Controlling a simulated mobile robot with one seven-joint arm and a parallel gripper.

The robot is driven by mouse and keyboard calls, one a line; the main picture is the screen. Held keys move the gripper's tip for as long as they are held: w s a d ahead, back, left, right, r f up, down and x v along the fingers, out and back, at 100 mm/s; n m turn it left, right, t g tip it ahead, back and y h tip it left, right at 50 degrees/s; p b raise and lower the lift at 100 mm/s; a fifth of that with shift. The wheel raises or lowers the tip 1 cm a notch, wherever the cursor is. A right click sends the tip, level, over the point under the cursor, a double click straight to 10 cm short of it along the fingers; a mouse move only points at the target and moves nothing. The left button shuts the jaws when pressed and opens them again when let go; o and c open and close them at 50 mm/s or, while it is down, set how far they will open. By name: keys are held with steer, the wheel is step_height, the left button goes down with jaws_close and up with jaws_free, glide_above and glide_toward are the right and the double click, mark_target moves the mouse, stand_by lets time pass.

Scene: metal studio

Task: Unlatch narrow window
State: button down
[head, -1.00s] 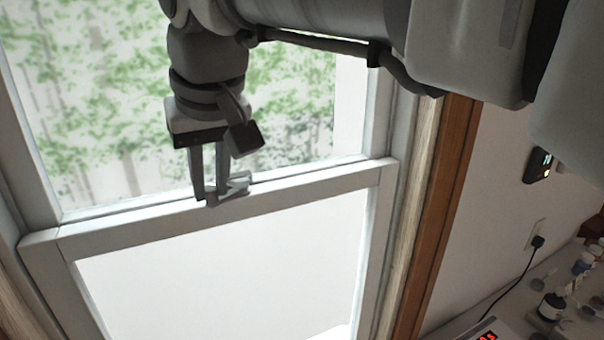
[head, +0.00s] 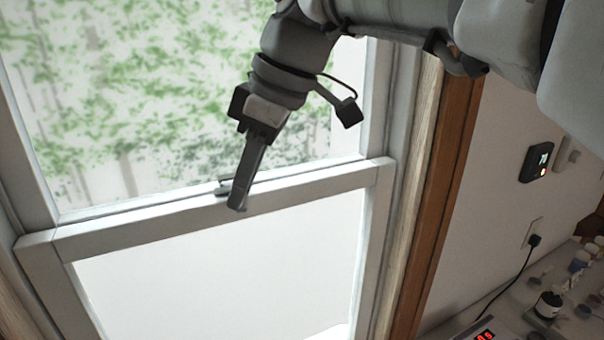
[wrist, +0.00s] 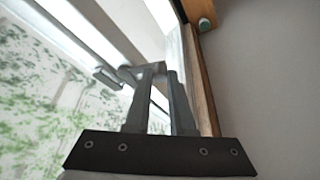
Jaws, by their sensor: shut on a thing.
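The narrow window has a white frame, with a horizontal meeting rail (head: 310,187) across the middle of the head view. A small grey latch (head: 222,187) sits on top of this rail; it also shows in the wrist view (wrist: 128,72), at the fingertips. My gripper (head: 238,205) reaches down to the latch from above, tilted, with its fingertips at the rail. In the wrist view my gripper (wrist: 163,71) has its two fingers close together, shut on the latch. The fingers hide part of the latch, so its exact angle is unclear.
Brown wood trim (head: 437,200) borders the window on the right. Beyond it the wall carries a dark thermostat (head: 537,162) and an outlet (head: 532,233) with a plugged cord. A counter with several jars (head: 549,305) stands at the lower right. The lower pane area is clear.

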steer(key=shift+w+d+n, duration=0.2)
steer(key=shift+d+n, duration=0.1)
steer(key=shift+n, duration=0.4)
steer(key=shift+g, duration=0.3)
steer(key=c, duration=0.8)
jaws_free()
steer(key=shift+o, duration=0.2)
steer(key=shift+r, duration=0.1)
steer(key=v, duration=0.7)
steer(key=shift+r, duration=0.2)
steer(key=shift+d+f, duration=0.1)
steer(key=shift+d, duration=0.1)
